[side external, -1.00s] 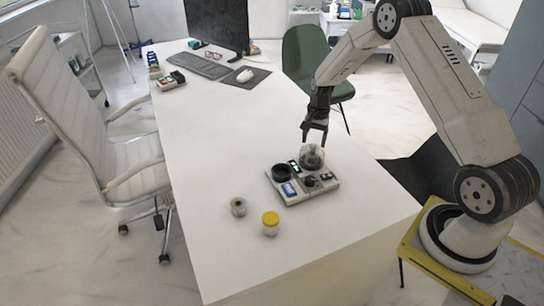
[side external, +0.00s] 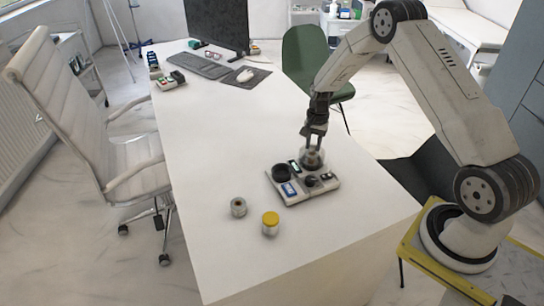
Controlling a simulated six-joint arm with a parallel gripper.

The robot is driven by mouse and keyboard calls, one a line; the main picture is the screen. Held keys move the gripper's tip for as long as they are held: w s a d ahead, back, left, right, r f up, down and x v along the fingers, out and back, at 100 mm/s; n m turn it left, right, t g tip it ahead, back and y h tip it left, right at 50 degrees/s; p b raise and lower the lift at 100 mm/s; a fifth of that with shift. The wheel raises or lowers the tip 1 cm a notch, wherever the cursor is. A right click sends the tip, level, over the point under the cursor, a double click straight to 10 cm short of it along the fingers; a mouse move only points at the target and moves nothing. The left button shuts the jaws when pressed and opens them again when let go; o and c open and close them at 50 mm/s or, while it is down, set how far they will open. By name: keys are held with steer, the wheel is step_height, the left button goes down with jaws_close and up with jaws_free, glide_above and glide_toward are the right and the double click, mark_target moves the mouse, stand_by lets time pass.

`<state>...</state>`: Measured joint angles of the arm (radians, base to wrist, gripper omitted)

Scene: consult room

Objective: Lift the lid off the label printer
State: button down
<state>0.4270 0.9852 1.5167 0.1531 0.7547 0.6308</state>
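A light grey device (side external: 292,196) with a blue panel, a dark round well and dark knobs sits on the near half of the white desk. I take it to be the label printer, but no label names it.
A yellow-lidded jar (side external: 270,223) and a small clear jar (side external: 238,207) stand on the desk (side external: 225,135) in front of the device. Another small device (side external: 171,81), a keyboard (side external: 200,66), a mouse (side external: 245,76) and a monitor (side external: 216,25) are at the far end. The desk's middle is clear.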

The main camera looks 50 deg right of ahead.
steer(key=shift+r, duration=0.15)
steer(key=shift+r, duration=0.9)
steer(key=s+a+r, duration=0.4)
steer(key=s+r, duration=0.7)
steer(key=s, duration=0.2)
steer(key=shift+s+a, duration=0.15)
steer(key=shift+f, duration=0.1)
steer(key=w+a+f+m+t, duration=0.1)
steer(key=w+a+m, duration=0.4)
steer(key=w, duration=0.3)
steer(key=w+a+f+m, duration=0.1)
steer(key=w+a+m, duration=0.3)
steer(key=w+m, duration=0.4)
steer(key=shift+w+a+f+m+t, duration=0.3)
steer(key=shift+w+a+f+t, duration=0.1)
steer(key=shift+w, duration=0.35)
